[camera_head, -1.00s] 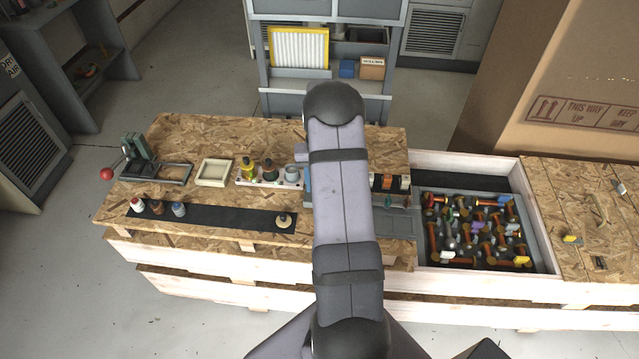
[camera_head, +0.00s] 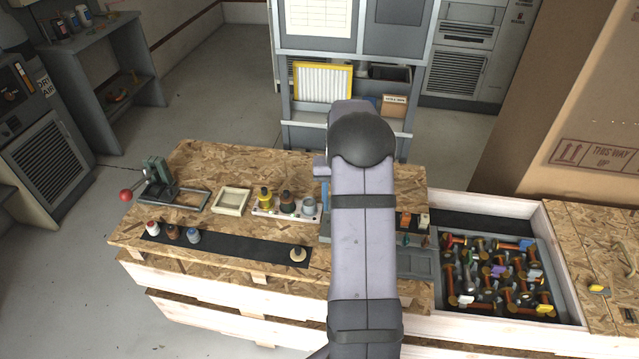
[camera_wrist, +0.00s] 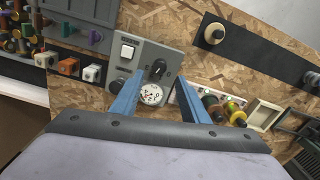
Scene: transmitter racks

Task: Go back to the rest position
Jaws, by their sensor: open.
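My gripper (camera_wrist: 158,97) shows in the wrist view as two blue fingers, spread apart with nothing between them. It hangs above a grey panel (camera_wrist: 146,58) with a white switch, a black knob and a round gauge. The fingertips overlap the panel's lower part in the picture; I cannot tell the exact height. In the head view my own arm hides the gripper and most of the panel.
The wooden bench (camera_head: 215,165) carries a lever press (camera_head: 158,180), a cream tray (camera_head: 232,202), several spools in a holder (camera_head: 286,206) and a black strip (camera_head: 240,249) with small bottles. A crate of colored parts (camera_head: 500,275) stands right. A shelf rack (camera_head: 300,135) stands behind.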

